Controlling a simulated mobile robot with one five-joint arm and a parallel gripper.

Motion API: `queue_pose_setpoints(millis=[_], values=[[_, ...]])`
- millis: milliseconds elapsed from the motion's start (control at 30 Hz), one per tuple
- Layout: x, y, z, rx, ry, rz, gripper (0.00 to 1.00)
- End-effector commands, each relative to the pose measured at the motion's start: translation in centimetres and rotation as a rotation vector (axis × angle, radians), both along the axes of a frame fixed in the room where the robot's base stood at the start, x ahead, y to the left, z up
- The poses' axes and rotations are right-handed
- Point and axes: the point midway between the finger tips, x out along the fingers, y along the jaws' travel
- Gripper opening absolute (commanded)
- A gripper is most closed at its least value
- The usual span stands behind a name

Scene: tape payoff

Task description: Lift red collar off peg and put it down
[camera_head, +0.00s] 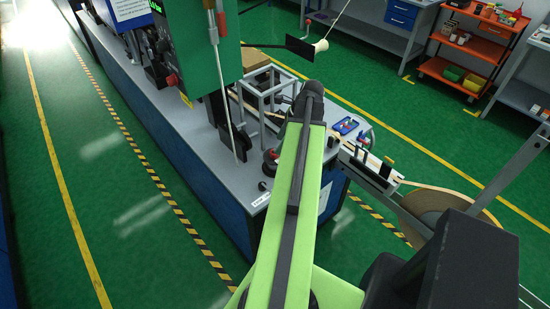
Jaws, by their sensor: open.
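A tape reel (437,211) stands at the right, partly covered by a dark block in front of it. A pale tape strip (425,186) runs from it towards the bench. I cannot make out a red collar on a peg. A small red part with a black base (270,158) sits on the bench beside my arm, but I cannot tell what it is. My green arm reaches up the middle of the view to a dark joint. My gripper's jaws do not show; the arm hides what is behind it.
The grey-topped bench (215,150) carries a metal frame (262,92), a green machine column (205,45) and a blue tray (347,126). An orange shelf cart (470,45) stands at the back right. The green floor at the left is clear.

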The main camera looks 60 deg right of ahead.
Motion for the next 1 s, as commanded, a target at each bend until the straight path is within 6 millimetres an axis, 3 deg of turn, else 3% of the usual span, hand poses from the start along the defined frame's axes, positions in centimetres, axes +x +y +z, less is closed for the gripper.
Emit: queue_pose_setpoints(millis=[233,533,1000], values=[[1.1,0.8,-4.4,0.000,0.000,0.001,0.60],[1.4,0.9,-4.4,-0.001,0.000,0.000,0.58],[1.4,0.9,-4.4,0.000,0.000,-0.001,0.00]])
